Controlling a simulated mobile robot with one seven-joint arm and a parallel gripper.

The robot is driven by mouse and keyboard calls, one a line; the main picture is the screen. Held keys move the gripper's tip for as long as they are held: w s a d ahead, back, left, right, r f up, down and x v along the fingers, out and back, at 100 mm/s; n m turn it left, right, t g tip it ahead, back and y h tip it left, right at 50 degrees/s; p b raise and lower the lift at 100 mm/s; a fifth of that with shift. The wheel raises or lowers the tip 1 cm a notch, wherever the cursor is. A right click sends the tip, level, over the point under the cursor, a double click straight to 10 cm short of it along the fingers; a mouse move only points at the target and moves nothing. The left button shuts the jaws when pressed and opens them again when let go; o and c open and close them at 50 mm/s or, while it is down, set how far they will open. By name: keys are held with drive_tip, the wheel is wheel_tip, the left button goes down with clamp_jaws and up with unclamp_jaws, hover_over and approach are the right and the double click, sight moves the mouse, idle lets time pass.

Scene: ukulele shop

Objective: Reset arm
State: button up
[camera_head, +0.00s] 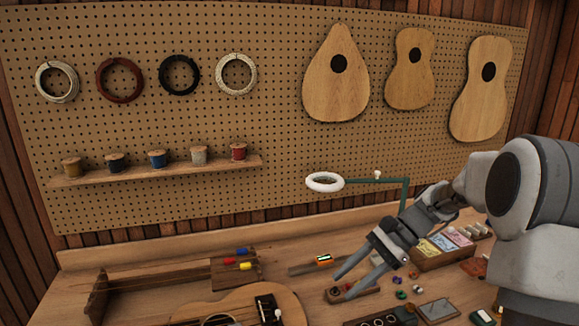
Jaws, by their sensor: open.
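My gripper (343,284) reaches in from the right, above the wooden workbench (135,258). Its two fingers are apart and point down and to the left. I see nothing held between them. The fingertips are in front of a small wooden block (338,296) on the bench; whether they touch it I cannot tell. My arm (520,185) fills the right side of the view and hides part of the bench.
A ukulele body (250,303) and a wooden rack (98,296) are at front left. A white ring lamp (325,182) on a green arm stands behind my gripper. A box of packets (440,255) and small loose parts lie right. Behind is a pegboard (270,120).

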drive_tip(key=s+r+n+t+h, duration=0.3)
drive_tip(key=s+n, duration=0.3)
drive_tip(key=s, duration=0.4)
drive_tip(key=s+r+n+t+h, duration=0.4)
drive_tip(key=s+r+n+h, duration=0.1)
drive_tip(key=s, duration=0.6)
drive_tip(key=shift+s+d+r+n+h, duration=0.15)
drive_tip(key=shift+d+n+h, duration=0.4)
drive_tip(key=shift+n, duration=0.25)
